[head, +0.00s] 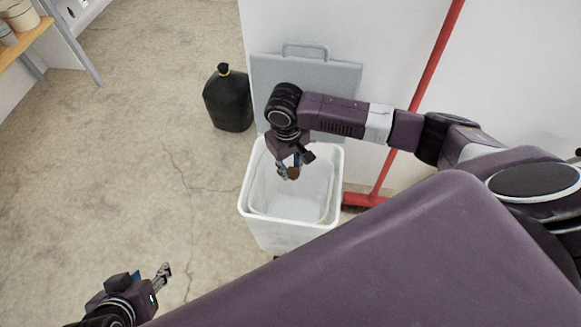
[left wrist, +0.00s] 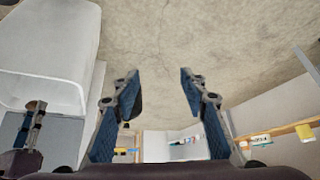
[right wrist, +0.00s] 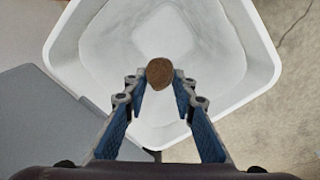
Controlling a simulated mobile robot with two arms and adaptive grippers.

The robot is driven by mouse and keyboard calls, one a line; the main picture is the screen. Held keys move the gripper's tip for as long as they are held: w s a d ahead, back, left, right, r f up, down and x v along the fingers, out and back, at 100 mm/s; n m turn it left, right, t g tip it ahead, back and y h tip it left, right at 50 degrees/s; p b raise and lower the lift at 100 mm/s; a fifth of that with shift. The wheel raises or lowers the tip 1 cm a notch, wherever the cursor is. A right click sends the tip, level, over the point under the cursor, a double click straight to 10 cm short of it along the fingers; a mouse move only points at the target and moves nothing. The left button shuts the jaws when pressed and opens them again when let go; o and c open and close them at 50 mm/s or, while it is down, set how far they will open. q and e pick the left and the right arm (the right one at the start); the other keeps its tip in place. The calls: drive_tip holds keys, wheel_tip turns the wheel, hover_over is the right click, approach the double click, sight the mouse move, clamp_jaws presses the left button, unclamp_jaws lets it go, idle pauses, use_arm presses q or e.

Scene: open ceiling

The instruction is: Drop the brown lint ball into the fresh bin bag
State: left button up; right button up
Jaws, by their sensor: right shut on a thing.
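The brown lint ball (head: 293,173) is small and round and is held between the fingertips of my right gripper (head: 288,168). In the right wrist view the lint ball (right wrist: 159,73) sits at the tips of the gripper (right wrist: 159,82). Below it is the open white bin (head: 290,232), lined with a pale bag (head: 310,188); the liner (right wrist: 120,40) looks empty in the right wrist view. The ball is over the bin's opening, apart from its walls. My left gripper (head: 165,273) is low at the left, away from the bin; its fingers are apart and empty in the left wrist view (left wrist: 160,85).
A grey lid with a handle (head: 330,78) stands up behind the bin. A red broom (head: 430,85) leans on the wall at right. A wooden shelf (head: 25,40) is at far left. The left floor is clear.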

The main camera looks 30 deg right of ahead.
drive_tip(key=shift+f+b, duration=0.25)
drive_tip(key=shift+b, duration=0.1)
drive_tip(key=shift+f+b, duration=0.2)
drive_tip(key=shift+b, duration=0.2)
drive_tip(key=shift+f+b, duration=0.45)
drive_tip(key=shift+b, duration=0.4)
drive_tip(key=shift+f+b, duration=0.3)
drive_tip(key=shift+b, duration=0.2)
drive_tip(key=shift+f, duration=0.25)
use_arm(q)
drive_tip(key=w+d+r+t+h, duration=0.1)
drive_tip(key=w+d+r+t, duration=0.1)
drive_tip(key=w+r+t, duration=0.3)
drive_tip(key=w+d+r+t+h, duration=0.2)
drive_tip(key=w+r+t, duration=0.3)
drive_tip(key=w+r, duration=0.3)
drive_tip(key=shift+d+r+m+t, duration=0.35)
drive_tip(key=shift+d+r, duration=0.45)
drive_tip(key=shift+r, duration=1.35)
use_arm(e)
drive_tip(key=shift+f, duration=0.7)
